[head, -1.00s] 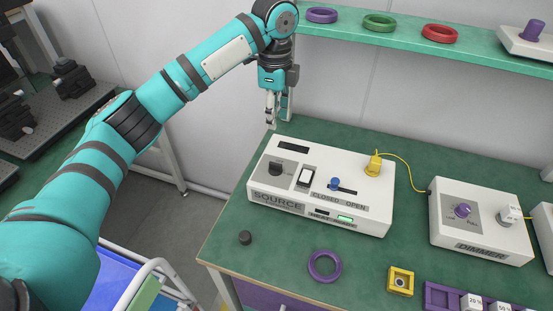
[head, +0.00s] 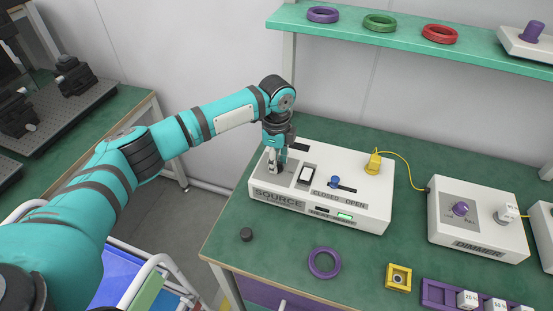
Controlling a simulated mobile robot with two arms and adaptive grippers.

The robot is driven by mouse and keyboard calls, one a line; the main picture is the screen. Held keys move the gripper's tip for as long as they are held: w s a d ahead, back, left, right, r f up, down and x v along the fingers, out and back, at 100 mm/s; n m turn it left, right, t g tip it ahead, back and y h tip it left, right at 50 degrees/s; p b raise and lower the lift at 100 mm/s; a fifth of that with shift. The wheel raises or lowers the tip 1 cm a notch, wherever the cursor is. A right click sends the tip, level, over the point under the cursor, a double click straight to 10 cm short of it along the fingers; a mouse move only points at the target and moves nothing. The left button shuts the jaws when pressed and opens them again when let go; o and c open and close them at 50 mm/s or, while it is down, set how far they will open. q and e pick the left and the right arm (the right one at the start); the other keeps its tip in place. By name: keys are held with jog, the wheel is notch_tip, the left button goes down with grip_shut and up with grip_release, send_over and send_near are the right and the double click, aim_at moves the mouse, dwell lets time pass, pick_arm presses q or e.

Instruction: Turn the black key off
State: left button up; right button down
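The white SOURCE box (head: 350,206) stands on the green table at the centre. The black key is on its left part; in the head view it is mostly hidden behind my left gripper (head: 277,170). The gripper points down at the key, with its fingertips at or close to it. I cannot tell whether the fingers are open or shut on it. A black and white switch (head: 306,175) and a blue slider knob (head: 335,182) sit to the right of the key. A green indicator (head: 344,216) is lit on the front. My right gripper is not in view.
A yellow plug (head: 373,165) with a cable leads to the DIMMER box (head: 478,225) on the right. A green shelf (head: 400,45) with rings is above.

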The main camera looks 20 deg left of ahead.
pick_arm(q)
grip_shut()
dwell(0.3)
jog(key=shift+r+p, duration=0.1)
jog(key=shift+p, duration=0.4)
jog(key=n+p, duration=0.8)
jog(key=p, duration=0.2)
jog(key=shift+r, duration=0.15)
jog(key=n+p, duration=0.4)
jog(key=n, duration=0.1)
jog(key=shift+n, duration=0.4)
jog(key=shift+f+n+p, duration=0.2)
jog(key=shift+n+p, duration=0.95)
jog(key=shift+n, duration=0.95)
